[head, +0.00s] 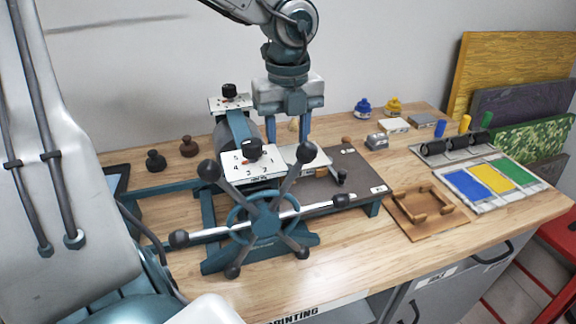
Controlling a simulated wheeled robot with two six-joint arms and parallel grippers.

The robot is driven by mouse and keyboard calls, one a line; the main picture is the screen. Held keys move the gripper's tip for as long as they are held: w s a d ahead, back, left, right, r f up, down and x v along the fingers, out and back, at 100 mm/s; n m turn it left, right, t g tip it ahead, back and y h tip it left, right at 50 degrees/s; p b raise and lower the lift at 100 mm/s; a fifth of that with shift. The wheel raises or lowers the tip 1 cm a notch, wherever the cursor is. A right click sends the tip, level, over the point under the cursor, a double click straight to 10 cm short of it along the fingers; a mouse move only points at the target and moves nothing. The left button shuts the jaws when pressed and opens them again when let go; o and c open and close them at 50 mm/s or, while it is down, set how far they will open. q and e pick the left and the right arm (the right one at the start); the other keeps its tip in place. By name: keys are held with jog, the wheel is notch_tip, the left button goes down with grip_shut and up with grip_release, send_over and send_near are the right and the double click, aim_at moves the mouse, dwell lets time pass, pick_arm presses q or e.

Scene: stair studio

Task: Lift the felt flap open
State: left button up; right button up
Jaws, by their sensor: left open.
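A teal etching press with a star wheel (266,222) stands on the wooden bench. Its dark flat bed (352,165) reaches out to the right. A pale grey sheet (304,158), which looks like the felt flap, lies flat on the bed beside the roller; its left part is hidden behind the dial plate and a wheel spoke. My left gripper (288,136) points down above and behind the sheet, open and empty, with its fingers apart. I cannot tell whether a fingertip touches anything. My right gripper is not in view.
White dial plates with black knobs (254,150) rise near the gripper, and the wheel's spokes stick out in front. A wooden frame (422,211), colour tray (492,182) and ink bottles (362,108) stand to the right. The bench's front strip is clear.

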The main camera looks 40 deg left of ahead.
aim_at(288, 161)
pick_arm(q)
jog(key=shift+f, duration=0.45)
notch_tip(288, 161, down, 4)
jog(key=shift+r, duration=0.1)
jog(key=shift+f, duration=0.6)
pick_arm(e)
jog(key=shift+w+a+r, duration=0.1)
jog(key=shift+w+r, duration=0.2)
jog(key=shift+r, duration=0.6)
pick_arm(q)
jog(key=shift+s, duration=0.1)
grip_shut()
